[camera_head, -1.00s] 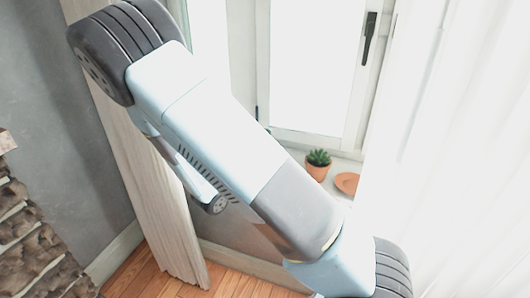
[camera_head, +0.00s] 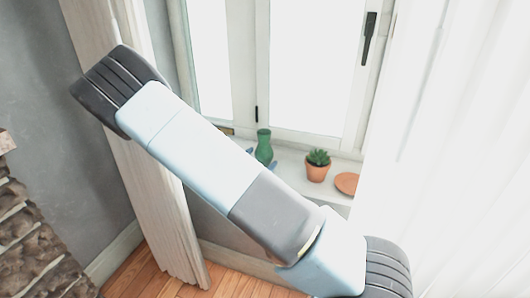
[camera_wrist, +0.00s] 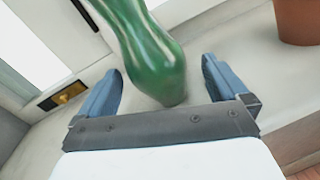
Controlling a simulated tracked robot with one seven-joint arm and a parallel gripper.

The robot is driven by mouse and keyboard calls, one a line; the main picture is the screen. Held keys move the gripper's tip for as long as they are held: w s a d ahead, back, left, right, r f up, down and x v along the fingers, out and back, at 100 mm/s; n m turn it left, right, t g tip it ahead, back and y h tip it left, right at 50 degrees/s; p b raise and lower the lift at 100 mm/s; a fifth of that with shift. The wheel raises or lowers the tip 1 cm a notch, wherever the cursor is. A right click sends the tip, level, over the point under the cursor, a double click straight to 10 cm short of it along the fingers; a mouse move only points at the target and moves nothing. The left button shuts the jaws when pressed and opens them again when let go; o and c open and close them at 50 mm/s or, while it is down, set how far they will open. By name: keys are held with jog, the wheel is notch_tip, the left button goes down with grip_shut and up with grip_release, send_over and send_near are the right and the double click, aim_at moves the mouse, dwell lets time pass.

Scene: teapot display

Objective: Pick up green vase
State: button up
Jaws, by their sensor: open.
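The green vase (camera_head: 264,147) stands upright on the white window sill (camera_head: 333,196), left of a potted plant. Its base is partly hidden by my arm in the head view. In the wrist view the glossy green vase (camera_wrist: 145,45) is large and lies between and just beyond the two blue fingers. My gripper (camera_wrist: 162,75) is open, one finger on each side of the vase's lower body, with visible gaps. In the head view only bits of the blue fingertips show beside the vase's base.
A terracotta pot with a succulent (camera_head: 317,166) stands on the sill to the vase's right, and it also shows in the wrist view (camera_wrist: 297,20). A terracotta saucer (camera_head: 347,183) lies further right. The window (camera_head: 315,75) is behind; a white curtain (camera_head: 455,130) hangs at right.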

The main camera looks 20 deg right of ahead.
aim_at(267, 153)
jog(key=shift+x, duration=2.7)
jog(key=shift+w+a+f, duration=0.1)
jog(key=shift+c, duration=0.5)
jog(key=c, duration=1.2)
jog(key=shift+c, duration=0.2)
